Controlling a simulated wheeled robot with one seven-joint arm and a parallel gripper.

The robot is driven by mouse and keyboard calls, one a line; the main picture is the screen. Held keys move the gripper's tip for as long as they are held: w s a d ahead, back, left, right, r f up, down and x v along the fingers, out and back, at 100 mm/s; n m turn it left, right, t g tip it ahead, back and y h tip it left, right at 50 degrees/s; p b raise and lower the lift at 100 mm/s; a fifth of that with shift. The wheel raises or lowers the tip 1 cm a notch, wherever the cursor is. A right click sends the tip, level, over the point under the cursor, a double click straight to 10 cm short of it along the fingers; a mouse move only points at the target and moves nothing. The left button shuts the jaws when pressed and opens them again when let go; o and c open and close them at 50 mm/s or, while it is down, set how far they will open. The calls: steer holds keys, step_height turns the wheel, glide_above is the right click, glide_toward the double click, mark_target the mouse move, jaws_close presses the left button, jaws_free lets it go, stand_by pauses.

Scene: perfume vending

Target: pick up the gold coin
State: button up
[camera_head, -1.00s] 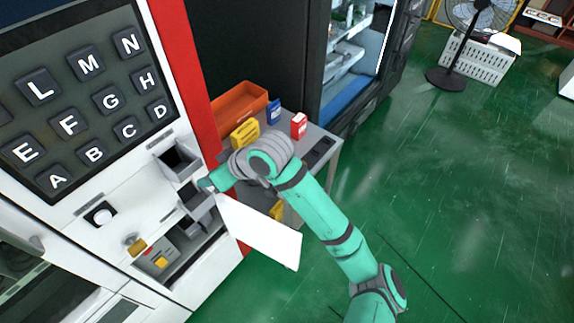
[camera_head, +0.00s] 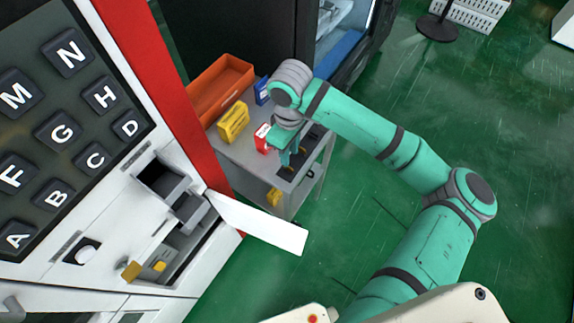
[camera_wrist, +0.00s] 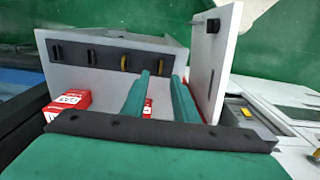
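My gripper (camera_head: 292,162) hangs over the grey cart beside the vending machine in the head view, fingers pointing down. In the wrist view its two green fingers (camera_wrist: 163,82) stand apart with a gap between them, and I see nothing held. Ahead of the fingers, a pale panel (camera_wrist: 90,78) carries two small gold, rounded pieces (camera_wrist: 124,62) (camera_wrist: 159,67) beside two black ones. They may be coins, but they are too small to tell. No gold coin shows clearly in the head view.
The cart (camera_head: 247,160) holds an orange bin (camera_head: 218,88), a yellow box (camera_head: 233,122), a blue box (camera_head: 262,92) and a red box (camera_head: 263,138). The machine's white flap (camera_head: 258,226) stands open near the cart. Green floor (camera_head: 420,100) lies clear to the right.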

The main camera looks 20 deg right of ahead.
mark_target(288, 168)
steer(key=shift+w+f, duration=0.2)
steer(key=shift+f, duration=0.75)
steer(key=shift+s+a+f, duration=0.1)
steer(key=shift+f, duration=1.1)
steer(key=shift+s+a+f, duration=0.1)
steer(key=shift+f, duration=1.05)
steer(key=shift+c, duration=0.4)
jaws_close()
